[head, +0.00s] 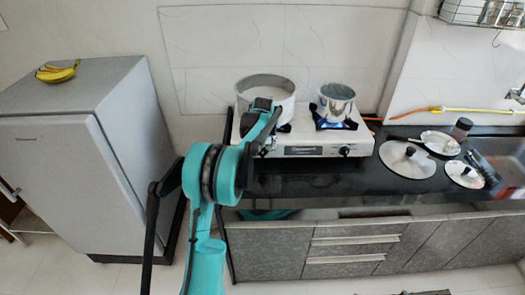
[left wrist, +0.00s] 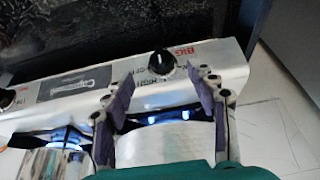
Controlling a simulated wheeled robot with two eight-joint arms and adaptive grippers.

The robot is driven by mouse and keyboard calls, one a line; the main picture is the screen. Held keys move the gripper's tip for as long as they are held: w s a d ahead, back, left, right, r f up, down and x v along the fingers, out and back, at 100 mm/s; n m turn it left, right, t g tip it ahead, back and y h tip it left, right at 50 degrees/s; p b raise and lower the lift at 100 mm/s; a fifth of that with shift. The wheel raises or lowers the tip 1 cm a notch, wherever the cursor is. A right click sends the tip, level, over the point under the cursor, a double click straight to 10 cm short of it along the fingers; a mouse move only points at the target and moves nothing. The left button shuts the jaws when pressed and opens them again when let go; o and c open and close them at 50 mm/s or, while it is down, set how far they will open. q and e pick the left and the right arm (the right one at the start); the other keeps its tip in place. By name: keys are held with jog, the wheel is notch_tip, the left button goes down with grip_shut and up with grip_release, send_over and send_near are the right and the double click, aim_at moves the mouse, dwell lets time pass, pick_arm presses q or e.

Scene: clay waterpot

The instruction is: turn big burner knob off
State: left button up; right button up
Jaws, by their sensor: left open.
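The big burner knob (left wrist: 161,64) is a round black knob on the white stove's front panel, with a red "BIG" label beside it. In the left wrist view my left gripper (left wrist: 160,78) is open, with one finger on each side of the knob in the picture. I cannot tell whether a finger touches it. In the head view my left gripper (head: 264,132) is at the left end of the stove (head: 310,150), and my arm hides that knob. Blue flames (left wrist: 170,118) show at the big burner. My right gripper is not in view.
A large pot (head: 266,88) stands on the left burner. A small pot (head: 336,100) stands on the right burner over a blue flame, with its own knob (head: 344,151) below. Lids (head: 407,160) and dishes lie right of the stove. A fridge (head: 90,150) stands left.

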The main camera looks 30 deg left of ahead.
aim_at(263, 151)
pick_arm(q)
jog(key=b+x, duration=0.2)
jog(key=x, duration=0.5)
jog(key=shift+w+a+f, duration=0.1)
jog(key=shift+f, duration=0.25)
jog(key=c, duration=1.2)
